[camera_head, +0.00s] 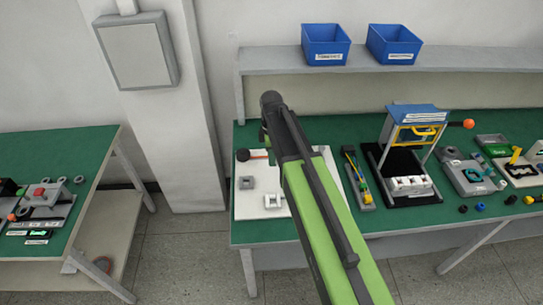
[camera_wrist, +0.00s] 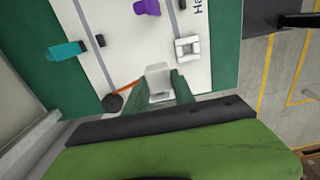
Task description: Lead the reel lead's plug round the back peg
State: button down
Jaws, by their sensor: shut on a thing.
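My gripper (camera_wrist: 160,90) is shut on a pale grey block that looks like the lead's plug (camera_wrist: 158,78), between its two green fingers in the wrist view. A thin orange lead (camera_wrist: 126,87) runs from the plug to a round black reel (camera_wrist: 112,102) just left of the fingers. In the head view the black reel (camera_head: 242,155) and a bit of orange lead (camera_head: 259,157) show left of my arm, which hides the plug and fingertips. A small black peg (camera_wrist: 100,40) stands up-left of the plug in the wrist view; I cannot tell if it is the back peg.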

jog(key=w+d, duration=0.6)
jog(key=d, duration=0.4)
jog(key=w+d, duration=0.7)
jog(key=d, duration=0.4)
jog(key=w+d, duration=0.6)
jog(key=d, duration=0.5)
jog(key=shift+w, duration=0.15)
notch_tip(320, 180, down, 11)
jog(key=b, duration=1)
jog(key=shift+b, duration=0.4)
jog(key=shift+r, duration=0.1)
jog(key=s, duration=0.7)
